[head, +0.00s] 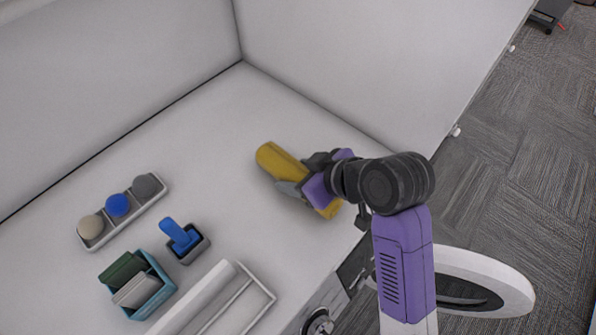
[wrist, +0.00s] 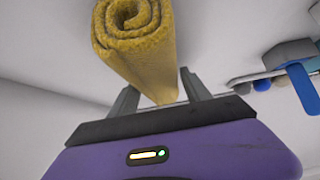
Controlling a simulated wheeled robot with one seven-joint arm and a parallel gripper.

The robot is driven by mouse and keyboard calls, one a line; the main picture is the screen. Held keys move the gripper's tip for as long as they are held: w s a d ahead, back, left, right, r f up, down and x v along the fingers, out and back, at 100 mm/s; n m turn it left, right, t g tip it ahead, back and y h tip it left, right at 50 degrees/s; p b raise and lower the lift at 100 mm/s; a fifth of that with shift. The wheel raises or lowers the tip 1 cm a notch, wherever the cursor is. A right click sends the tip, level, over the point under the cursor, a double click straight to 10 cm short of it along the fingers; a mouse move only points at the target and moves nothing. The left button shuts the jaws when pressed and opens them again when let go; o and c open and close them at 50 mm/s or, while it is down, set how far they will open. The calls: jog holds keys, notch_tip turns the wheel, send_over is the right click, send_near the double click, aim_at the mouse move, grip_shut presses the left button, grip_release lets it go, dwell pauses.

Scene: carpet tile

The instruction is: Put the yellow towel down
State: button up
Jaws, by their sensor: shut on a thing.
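The yellow towel (head: 275,160) is rolled up and lies across my gripper (head: 301,189) in the head view. In the wrist view the rolled towel (wrist: 140,55) shows its spiral end toward the camera and runs between the two fingers of my gripper (wrist: 157,90). My gripper is shut on the towel around its middle. The towel is over the white surface (head: 235,115). I cannot tell whether it touches that surface. Part of the towel is hidden behind the fingers and wrist.
A tray (head: 124,211) with three round items stands at the left. Near it are a blue-handled tool in a small holder (head: 187,240), a teal box (head: 151,285) with green and grey items, and a white rack (head: 240,305). White walls bound the back and right. The surface behind the towel is clear.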

jog(key=shift+f, duration=0.15)
jog(key=o, duration=1.5)
jog(key=shift+r, duration=0.2)
jog(key=b+v, duration=0.1)
jog(key=v, duration=1.1)
